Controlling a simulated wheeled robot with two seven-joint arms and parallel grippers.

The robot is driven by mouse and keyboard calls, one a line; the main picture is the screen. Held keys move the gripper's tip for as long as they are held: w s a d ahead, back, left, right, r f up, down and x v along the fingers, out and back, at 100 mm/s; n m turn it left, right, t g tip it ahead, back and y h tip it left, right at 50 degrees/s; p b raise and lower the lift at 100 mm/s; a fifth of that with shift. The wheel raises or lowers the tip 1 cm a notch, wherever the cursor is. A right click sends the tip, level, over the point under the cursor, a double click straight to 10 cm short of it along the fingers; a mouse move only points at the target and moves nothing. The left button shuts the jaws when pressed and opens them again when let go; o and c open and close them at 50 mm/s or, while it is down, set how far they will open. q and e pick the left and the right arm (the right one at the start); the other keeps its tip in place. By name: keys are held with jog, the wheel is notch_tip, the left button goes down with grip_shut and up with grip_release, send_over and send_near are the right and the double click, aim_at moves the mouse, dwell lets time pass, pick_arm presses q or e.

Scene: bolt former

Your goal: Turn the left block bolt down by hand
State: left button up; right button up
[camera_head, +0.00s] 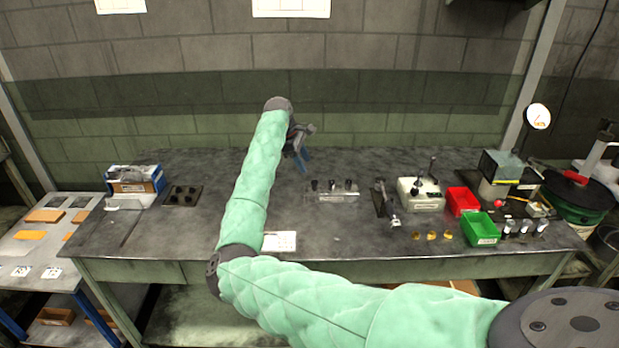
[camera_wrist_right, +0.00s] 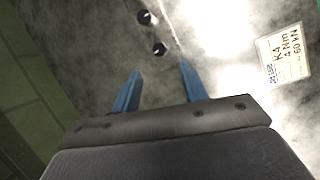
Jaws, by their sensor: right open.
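A low metal block (camera_head: 337,197) stands near the middle of the bench with three dark bolts on it. The left block bolt (camera_head: 314,185) is upright at its left end. My right gripper (camera_head: 303,160) hangs with its blue fingers above the bench, behind and left of the block. In the right wrist view the fingers (camera_wrist_right: 160,70) are apart with nothing between them. Two black round bolt heads (camera_wrist_right: 159,49) show just beyond the tips; I cannot tell which bolts they are. My left gripper is out of view.
A white card (camera_head: 279,241) lies in front of the block; it reads K4, 4 Nm, 60 kN in the wrist view (camera_wrist_right: 282,55). A lever tool (camera_head: 386,203), a cream box (camera_head: 420,195), red (camera_head: 462,201) and green (camera_head: 480,229) bins stand right. Bench left of the block is mostly clear.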

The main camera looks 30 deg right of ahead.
aim_at(314, 182)
pick_arm(q)
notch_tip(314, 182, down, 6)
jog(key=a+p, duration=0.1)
jog(key=p, duration=0.1)
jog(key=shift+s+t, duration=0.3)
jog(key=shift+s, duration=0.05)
pick_arm(e)
jog(key=shift+s+d+f+n, duration=0.15)
jog(key=shift+d+f+n, duration=0.3)
jog(key=shift+f+n, duration=0.6)
jog(key=shift+s+d+f+n, duration=0.2)
jog(key=shift+d+f+n, duration=0.35)
jog(key=shift+f, duration=0.85)
jog(key=shift+s+d+f+n, duration=0.15)
jog(key=shift+d+f+n, duration=0.25)
jog(key=shift+f+n, duration=0.65)
jog(key=shift+f, duration=0.1)
pick_arm(q)
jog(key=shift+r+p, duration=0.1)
jog(key=shift+p, duration=0.2)
pick_arm(e)
jog(key=shift+m, duration=0.25)
grip_shut()
